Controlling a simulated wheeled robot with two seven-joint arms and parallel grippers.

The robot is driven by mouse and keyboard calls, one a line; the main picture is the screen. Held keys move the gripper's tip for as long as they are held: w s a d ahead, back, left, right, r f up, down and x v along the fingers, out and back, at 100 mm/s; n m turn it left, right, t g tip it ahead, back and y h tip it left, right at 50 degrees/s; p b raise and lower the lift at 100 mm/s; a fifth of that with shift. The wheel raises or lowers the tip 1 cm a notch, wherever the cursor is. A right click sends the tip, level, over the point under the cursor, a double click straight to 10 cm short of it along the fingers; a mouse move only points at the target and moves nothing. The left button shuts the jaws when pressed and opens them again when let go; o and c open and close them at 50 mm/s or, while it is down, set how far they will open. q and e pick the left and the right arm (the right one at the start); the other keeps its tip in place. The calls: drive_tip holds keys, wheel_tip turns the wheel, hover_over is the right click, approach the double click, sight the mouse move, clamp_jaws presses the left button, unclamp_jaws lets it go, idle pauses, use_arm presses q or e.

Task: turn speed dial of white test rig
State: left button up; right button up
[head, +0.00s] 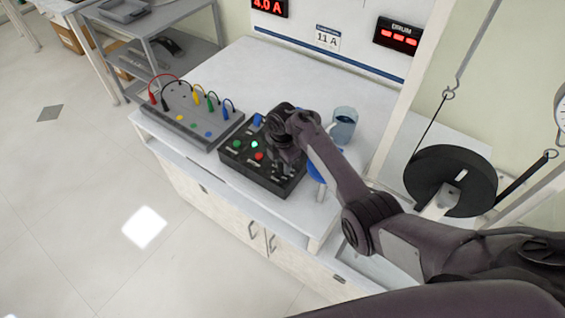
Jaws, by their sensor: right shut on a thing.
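The black control box (235,155) lies on the white bench of the test rig. It carries a lit green button (254,144), another green button (236,144), a red button (259,156) and a blue part (257,120) at its back edge. My right gripper (284,164) reaches down onto the right part of the box and is shut there. The speed dial is hidden behind the gripper, and the dial's angle cannot be seen. The drum display (399,35) on the back panel shows red dashes. My left gripper is out of view.
A grey panel (190,115) with plugged coloured leads stands left of the box. A mug (343,125) with blue contents stands behind my right arm. A black drum (450,181) with a cable is at the right. The bench's back left is clear.

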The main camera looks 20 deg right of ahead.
drive_tip(key=shift+r+m+p, duration=0.1)
drive_tip(key=shift+m+p, duration=0.65)
drive_tip(key=shift+m, duration=0.35)
drive_tip(key=m+p, duration=0.1)
drive_tip(key=m, duration=0.2)
drive_tip(key=shift+m, duration=0.3)
drive_tip(key=m+p, duration=0.1)
drive_tip(key=m, duration=0.3)
drive_tip(key=shift+m+p, duration=0.3)
drive_tip(key=shift+p, duration=0.05)
drive_tip(key=shift+m+p, duration=0.35)
drive_tip(key=shift+m, duration=1.45)
drive_tip(key=o, duration=1)
